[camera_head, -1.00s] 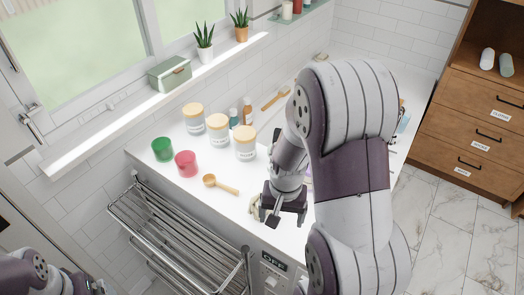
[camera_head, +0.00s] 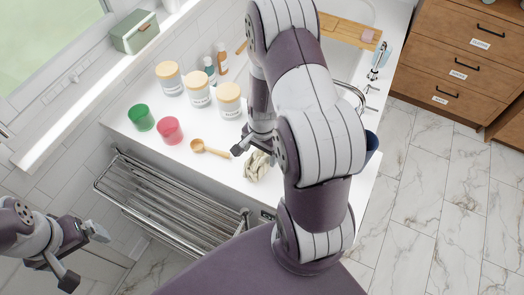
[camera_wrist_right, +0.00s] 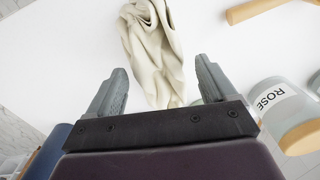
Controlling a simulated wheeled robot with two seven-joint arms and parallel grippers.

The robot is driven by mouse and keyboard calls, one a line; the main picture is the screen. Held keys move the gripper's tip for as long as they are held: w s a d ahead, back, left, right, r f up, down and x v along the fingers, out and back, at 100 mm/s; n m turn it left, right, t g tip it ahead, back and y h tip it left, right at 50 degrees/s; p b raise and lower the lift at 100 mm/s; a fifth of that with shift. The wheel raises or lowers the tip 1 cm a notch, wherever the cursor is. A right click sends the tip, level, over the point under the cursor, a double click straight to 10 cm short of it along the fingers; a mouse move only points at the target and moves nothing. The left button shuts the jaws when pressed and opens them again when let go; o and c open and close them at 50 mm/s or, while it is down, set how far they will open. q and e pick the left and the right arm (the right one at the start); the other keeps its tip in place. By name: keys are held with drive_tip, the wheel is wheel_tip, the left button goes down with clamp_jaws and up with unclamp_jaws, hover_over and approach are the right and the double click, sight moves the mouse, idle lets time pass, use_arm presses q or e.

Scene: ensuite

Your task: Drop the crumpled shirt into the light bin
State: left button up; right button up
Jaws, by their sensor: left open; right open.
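The crumpled shirt (camera_head: 257,166), a small beige cloth, lies on the white counter near its front edge. It also shows in the right wrist view (camera_wrist_right: 150,50), ahead of and partly between the fingers. My right gripper (camera_wrist_right: 158,88) is open and empty, close to the shirt; whether it touches is unclear. In the head view my right arm hides part of this gripper. My left gripper (camera_head: 86,258) is open and empty at the lower left, away from the counter. I cannot make out a light bin in either view.
A metal rack (camera_head: 170,195) is below the counter front. A dark blue object (camera_head: 372,146) shows behind my right arm. Marble floor at right is clear.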

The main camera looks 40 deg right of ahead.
drive_tip(key=f, duration=0.2)
drive_tip(key=shift+s+f, duration=0.3)
drive_tip(key=shift+f, duration=0.35)
drive_tip(key=shift+w+d+f, duration=0.1)
drive_tip(key=shift+w, duration=0.15)
drive_tip(key=c, duration=1)
